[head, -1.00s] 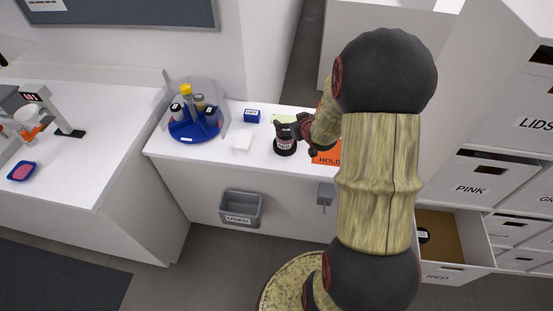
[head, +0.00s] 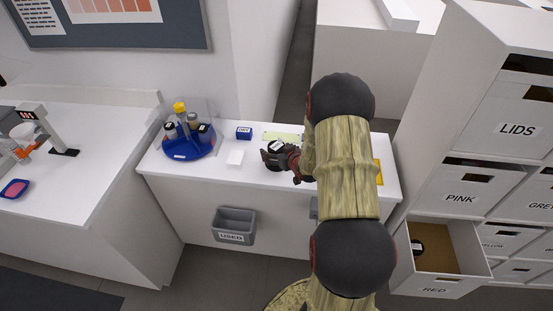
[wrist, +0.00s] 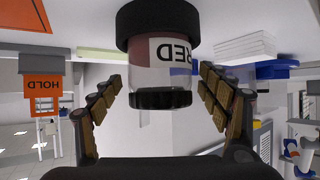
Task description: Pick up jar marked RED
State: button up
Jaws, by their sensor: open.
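The jar marked RED (wrist: 172,62) fills the middle of the wrist view, which shows it upside down. It has dark caps at both ends, a white label and a reddish upper band over a clear part. My gripper (wrist: 160,88) is open, with one finger on each side of the jar and gaps visible between fingers and jar. In the head view the jar (head: 277,147) stands on the white counter (head: 215,176), its top showing, and my gripper (head: 279,157) is beside it, partly hiding it.
A blue round tray (head: 188,150) with several bottles and a clear shield stands left of the jar. A grey USED bin (head: 234,226) hangs in front. The RED drawer (head: 436,281) is open at right.

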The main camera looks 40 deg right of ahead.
jog(key=shift+w, duration=0.1)
jog(key=shift+c, duration=1.2)
jog(key=c, duration=1.1)
jog(key=shift+c, duration=0.2)
